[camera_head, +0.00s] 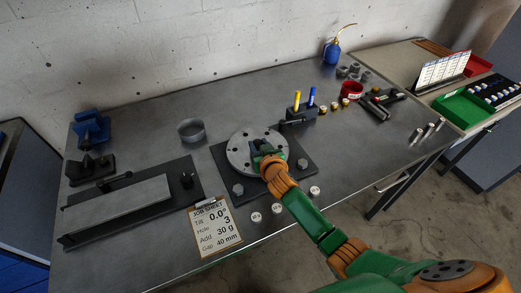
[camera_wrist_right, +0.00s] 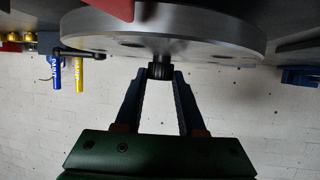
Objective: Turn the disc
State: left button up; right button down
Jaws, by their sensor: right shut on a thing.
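The disc (camera_head: 240,151) is a round grey metal plate with holes, lying over a dark square base plate (camera_head: 228,172) in the middle of the bench. My right gripper (camera_head: 259,150) reaches over its right half and hides part of its face. The wrist view is upside down and shows the disc (camera_wrist_right: 200,45) nearly edge-on. There my right gripper (camera_wrist_right: 160,82) has its fingertips closed on a short dark ridged knob (camera_wrist_right: 160,68) standing on the disc's face. My left gripper is in neither view.
A job sheet (camera_head: 215,227) and several small weights (camera_head: 277,209) lie at the front. A pen holder (camera_head: 299,113) stands behind right, a grey ring cup (camera_head: 191,131) behind left. A long dark fixture (camera_head: 190,165) is on the left. Bare bench shows right of the base plate.

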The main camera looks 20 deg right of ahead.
jog(key=shift+a+f+m+h+b, duration=0.15)
jog(key=shift+a+m+h+b, duration=0.15)
jog(key=shift+a+m+h, duration=0.15)
jog(key=shift+d+h+b, duration=0.15)
jog(key=shift+h+b, duration=0.1)
jog(key=shift+b, duration=0.1)
jog(key=shift+d+m+b, duration=0.15)
jog(key=shift+m+b, duration=0.15)
jog(key=shift+m, duration=0.05)
jog(key=shift+r+h, duration=0.2)
jog(key=shift+h, duration=0.2)
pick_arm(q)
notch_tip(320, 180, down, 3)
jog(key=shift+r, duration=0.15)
pick_arm(e)
jog(key=c, duration=0.9)
grip_release()
jog(key=o, duration=0.4)
jog(key=shift+w, duration=0.1)
jog(key=shift+c, duration=0.2)
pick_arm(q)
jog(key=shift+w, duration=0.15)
pick_arm(e)
jog(key=shift+o, duration=0.2)
jog(key=shift+w+f, duration=0.1)
